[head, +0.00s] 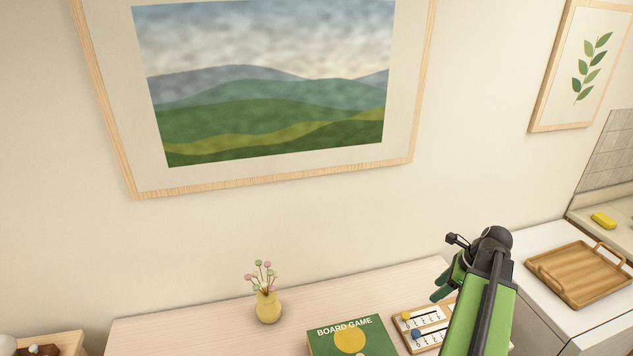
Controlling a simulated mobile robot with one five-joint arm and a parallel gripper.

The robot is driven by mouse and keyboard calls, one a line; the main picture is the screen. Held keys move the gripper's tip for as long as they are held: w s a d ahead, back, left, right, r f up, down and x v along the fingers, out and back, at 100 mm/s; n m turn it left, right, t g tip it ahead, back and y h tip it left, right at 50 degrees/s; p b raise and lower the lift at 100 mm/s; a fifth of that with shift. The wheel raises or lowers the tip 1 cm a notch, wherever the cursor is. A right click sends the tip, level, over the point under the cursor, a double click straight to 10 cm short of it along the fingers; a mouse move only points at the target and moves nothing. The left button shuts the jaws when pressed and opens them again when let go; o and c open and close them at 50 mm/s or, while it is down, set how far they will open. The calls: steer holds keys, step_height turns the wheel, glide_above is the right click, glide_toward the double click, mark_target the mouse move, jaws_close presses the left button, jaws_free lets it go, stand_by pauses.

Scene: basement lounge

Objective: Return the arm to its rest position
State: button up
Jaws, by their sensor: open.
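My arm, green and black, reaches up from the bottom right in the head view. My gripper (442,293) is at its far end, over the right part of a pale wooden cabinet top. Its green jaw parts show to the left of the black wrist, and they are partly hidden by the arm. The gripper looks open, and I see nothing held in it. Below and beside it lies a wooden board with coloured sliders (408,318), partly covered by my arm.
A green board game box (330,343) and a yellow vase with flowers (268,308) stand on the cabinet top (190,320). A wooden tray (580,278) sits on a white counter at right, with a yellow sponge (604,220) behind. Framed pictures hang on the wall.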

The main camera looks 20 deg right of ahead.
steer(key=w+a+f+n+g+b, duration=0.1)
steer(key=w+a+f+n+b, duration=0.15)
steer(key=w+a, duration=0.75)
steer(key=w+a+f+n+g+b, duration=0.1)
steer(key=w+a+f+n, duration=0.2)
steer(key=a, duration=1.3)
steer(key=s+a+f+n+g+h+b, duration=0.1)
steer(key=a+n+h, duration=0.1)
steer(key=a+n, duration=1.3)
steer(key=n, duration=0.7)
steer(key=shift+s+a+f+n+g+h+b, duration=0.2)
steer(key=shift+f+n+g+h+b, duration=0.1)
steer(key=shift+n+h+b, duration=0.1)
